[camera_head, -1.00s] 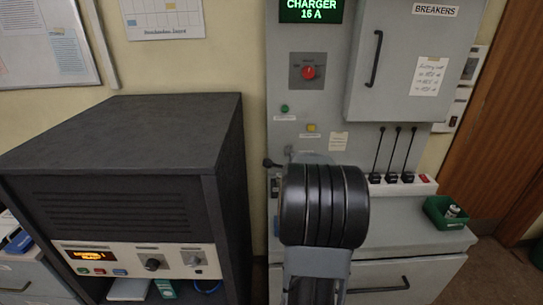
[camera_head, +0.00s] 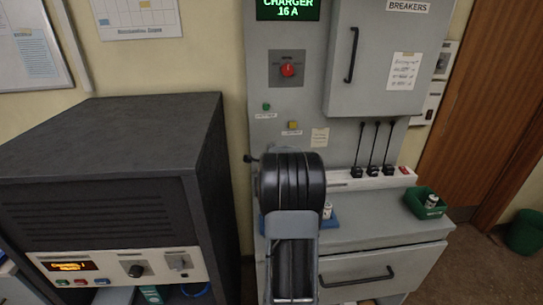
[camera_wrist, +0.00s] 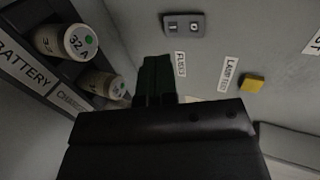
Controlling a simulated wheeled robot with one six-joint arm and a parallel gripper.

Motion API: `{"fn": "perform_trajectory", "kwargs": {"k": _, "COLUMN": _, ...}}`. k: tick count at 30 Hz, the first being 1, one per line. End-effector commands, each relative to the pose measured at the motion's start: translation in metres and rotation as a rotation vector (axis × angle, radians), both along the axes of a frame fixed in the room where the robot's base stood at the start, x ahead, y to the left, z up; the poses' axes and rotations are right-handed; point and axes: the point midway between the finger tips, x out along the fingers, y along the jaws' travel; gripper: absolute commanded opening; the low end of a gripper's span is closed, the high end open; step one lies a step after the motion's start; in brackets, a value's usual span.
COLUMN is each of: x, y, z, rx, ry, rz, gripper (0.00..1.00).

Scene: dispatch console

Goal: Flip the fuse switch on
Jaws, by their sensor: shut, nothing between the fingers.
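In the wrist view a small grey plate (camera_wrist: 183,25) marked I and 0 is on the panel, with a label reading FUSES (camera_wrist: 181,63) near it. I take this plate for the fuse switch; which way it is set is too small to tell. My gripper (camera_wrist: 155,60) is shut and empty, its dark fingers pointing at the panel close to the FUSES label. Whether they touch the panel I cannot tell.
Two fuse cartridges (camera_wrist: 80,40) sit left in the wrist view, by BATTERY and CHARGER labels. A yellow button (camera_wrist: 254,82) is beside LAMP TEST. In the head view a dark-knobbed lever (camera_head: 250,158) is left of my arm, a red rotary switch (camera_head: 288,70) above, a green bin (camera_head: 425,203) right.

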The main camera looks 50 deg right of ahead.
Motion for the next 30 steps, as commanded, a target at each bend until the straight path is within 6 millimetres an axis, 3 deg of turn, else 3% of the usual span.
{"fn": "perform_trajectory", "kwargs": {"k": 4, "x": 0.019, "y": -0.015, "z": -0.011, "rx": 0.002, "ry": 0.001, "rz": 0.001, "gripper": 0.00}}
{"fn": "perform_trajectory", "kwargs": {"k": 12, "x": 0.042, "y": -0.034, "z": -0.013, "rx": -0.001, "ry": 0.001, "rz": 0.002, "gripper": 0.00}}
{"fn": "perform_trajectory", "kwargs": {"k": 30, "x": 0.050, "y": -0.038, "z": -0.016, "rx": -0.003, "ry": -0.003, "rz": 0.004, "gripper": 0.00}}
